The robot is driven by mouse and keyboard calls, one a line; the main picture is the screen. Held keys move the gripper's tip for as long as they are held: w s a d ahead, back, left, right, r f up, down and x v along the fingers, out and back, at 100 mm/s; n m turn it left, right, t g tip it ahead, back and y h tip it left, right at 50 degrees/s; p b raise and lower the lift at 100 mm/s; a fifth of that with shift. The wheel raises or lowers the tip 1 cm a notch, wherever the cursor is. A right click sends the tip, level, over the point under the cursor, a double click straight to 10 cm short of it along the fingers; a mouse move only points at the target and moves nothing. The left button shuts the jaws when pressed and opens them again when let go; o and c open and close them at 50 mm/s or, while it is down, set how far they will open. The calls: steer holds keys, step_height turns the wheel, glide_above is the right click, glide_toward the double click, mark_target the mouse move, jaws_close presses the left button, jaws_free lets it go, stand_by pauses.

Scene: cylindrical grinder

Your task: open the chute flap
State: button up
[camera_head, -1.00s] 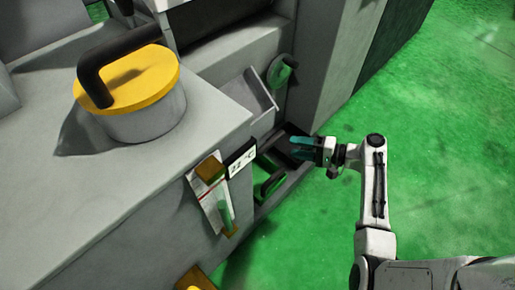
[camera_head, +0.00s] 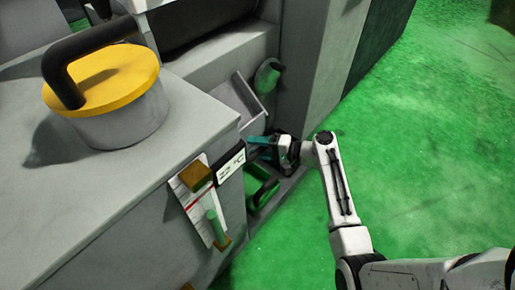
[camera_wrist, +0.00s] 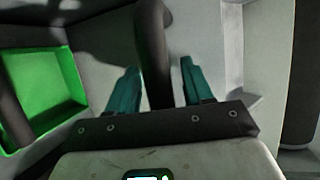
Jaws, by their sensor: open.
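My gripper (camera_head: 264,146) reaches in low beside the grey machine, under a tilted grey chute-like plate (camera_head: 236,98). In the wrist view its two teal fingers (camera_wrist: 158,66) are apart. A dark bar-like handle (camera_wrist: 153,45) stands between the fingers, with gaps visible on both sides. The bar appears to belong to a pale panel (camera_wrist: 205,40) behind it, likely the chute flap; I cannot tell its edges. In the head view my gripper hides this spot.
A green recess (camera_wrist: 45,90) with a dark bar lies left in the wrist view; a green bin with a black handle (camera_head: 266,193) shows below my gripper. A temperature sign (camera_head: 230,162) and clipped paper (camera_head: 200,203) are on the machine's side. Green floor (camera_head: 430,150) is free at right.

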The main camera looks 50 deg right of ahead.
jaws_close()
stand_by(0.4)
